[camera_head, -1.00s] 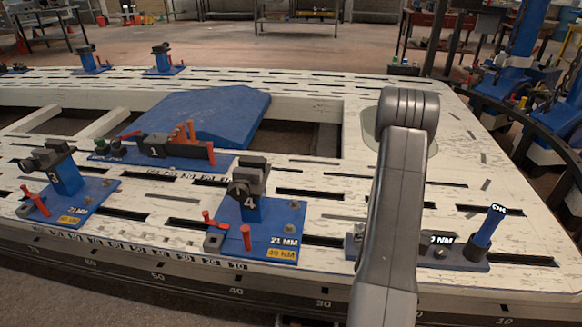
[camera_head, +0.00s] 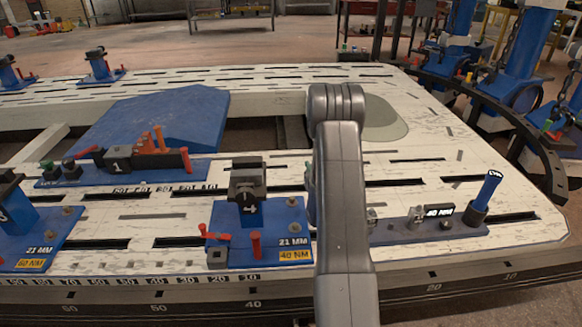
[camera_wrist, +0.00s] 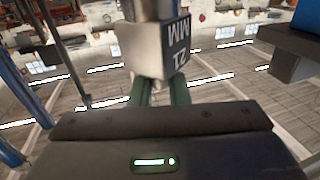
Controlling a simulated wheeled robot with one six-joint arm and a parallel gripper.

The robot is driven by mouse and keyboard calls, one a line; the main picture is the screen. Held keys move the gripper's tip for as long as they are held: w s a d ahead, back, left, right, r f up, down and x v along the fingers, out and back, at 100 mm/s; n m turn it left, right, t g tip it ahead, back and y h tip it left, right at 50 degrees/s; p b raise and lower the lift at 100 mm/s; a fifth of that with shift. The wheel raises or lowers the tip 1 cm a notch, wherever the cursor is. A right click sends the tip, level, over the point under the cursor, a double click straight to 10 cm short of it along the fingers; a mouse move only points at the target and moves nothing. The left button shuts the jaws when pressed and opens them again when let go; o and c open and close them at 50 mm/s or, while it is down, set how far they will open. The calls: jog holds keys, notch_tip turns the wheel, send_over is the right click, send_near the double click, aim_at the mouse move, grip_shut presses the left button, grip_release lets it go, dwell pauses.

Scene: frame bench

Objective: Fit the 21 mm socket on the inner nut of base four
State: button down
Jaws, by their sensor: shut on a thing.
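Base four (camera_head: 225,247) is a blue plate marked 21 MM and 40 NM, with a dark-topped post numbered 4, red pins and nuts. One nut (camera_head: 292,202) shows on the plate's back right; my arm is just right of the plate and may hide part of its edge. In the wrist view my gripper (camera_wrist: 160,90), with green fingers, is shut on a metal socket (camera_wrist: 150,52) with a dark 21 MM label. In the head view my arm hides the gripper and socket. I cannot see the socket touching any nut.
A dark rack (camera_head: 425,229) with a 40 NM display and a blue-handled post stands right of my arm. Base three (camera_head: 30,235) is at the left edge. The frame's right end is mostly clear.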

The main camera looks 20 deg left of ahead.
jog(key=w+a+n+g+y, duration=0.1)
jog(key=a+n+g+y, duration=0.1)
jog(key=a, duration=0.6)
jog(key=shift+f+g+y+b, duration=0.2)
jog(key=shift+g+y+b, duration=0.1)
jog(key=shift+g+b, duration=0.1)
jog(key=shift+f+b, duration=0.1)
jog(key=shift+b, duration=0.4)
notch_tip(320, 180, down, 6)
jog(key=b, duration=0.5)
jog(key=shift+d+r, duration=0.1)
jog(key=shift+r, duration=0.1)
jog(key=shift+b, duration=1.3)
dwell(0.4)
jog(key=shift+f+b, duration=1.95)
